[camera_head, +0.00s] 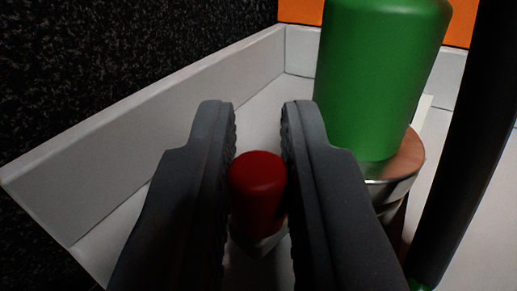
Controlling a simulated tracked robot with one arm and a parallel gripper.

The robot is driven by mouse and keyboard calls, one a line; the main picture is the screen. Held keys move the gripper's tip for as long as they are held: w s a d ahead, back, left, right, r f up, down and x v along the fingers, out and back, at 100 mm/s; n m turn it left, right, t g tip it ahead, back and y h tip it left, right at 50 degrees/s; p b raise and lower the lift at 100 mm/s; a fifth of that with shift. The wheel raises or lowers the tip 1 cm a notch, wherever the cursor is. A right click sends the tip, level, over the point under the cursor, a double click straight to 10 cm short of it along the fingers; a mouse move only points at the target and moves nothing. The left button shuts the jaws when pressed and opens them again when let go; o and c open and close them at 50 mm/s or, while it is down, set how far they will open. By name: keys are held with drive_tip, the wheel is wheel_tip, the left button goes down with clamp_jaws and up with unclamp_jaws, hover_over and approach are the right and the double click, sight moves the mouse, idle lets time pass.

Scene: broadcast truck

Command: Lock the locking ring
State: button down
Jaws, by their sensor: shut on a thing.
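My gripper (258,115) comes in from the bottom of the view, with its two dark ridged fingers shut on a red rounded knob (257,180). The fingers press on the knob's left and right sides. I cannot tell for sure which part is the locking ring. A shiny silver band with a copper-coloured top (408,160) sits under a large green cylinder (380,75) to the right; the right finger hides part of it.
A pale grey tray or box wall (150,105) runs along the left and back. A dark speckled surface (120,50) lies beyond it. An orange panel (300,10) is at the back. A thick black post (475,130) slants down the right side, close to the green cylinder.

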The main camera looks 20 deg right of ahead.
drive_tip(key=w+m+g+h, duration=0.1)
drive_tip(key=h, duration=0.1)
drive_tip(key=a+m+g+h, duration=0.1)
drive_tip(key=m+h, duration=0.1)
drive_tip(key=shift+w, duration=0.35)
drive_tip(key=shift+w+d+m+g+h, duration=0.1)
drive_tip(key=shift+w+m+g+h, duration=0.15)
drive_tip(key=shift+m+g+h, duration=0.4)
drive_tip(key=shift+w+d+m+g+h, duration=0.1)
drive_tip(key=shift+w+m+g+h, duration=0.1)
drive_tip(key=shift+m+g+h, duration=0.45)
drive_tip(key=c, duration=1.7)
unclamp_jaws()
drive_tip(key=shift+c, duration=0.2)
drive_tip(key=p+v, duration=0.2)
drive_tip(key=v, duration=1.1)
drive_tip(key=shift+a+f, duration=0.2)
drive_tip(key=shift+a, duration=0.2)
drive_tip(key=shift+s, duration=0.15)
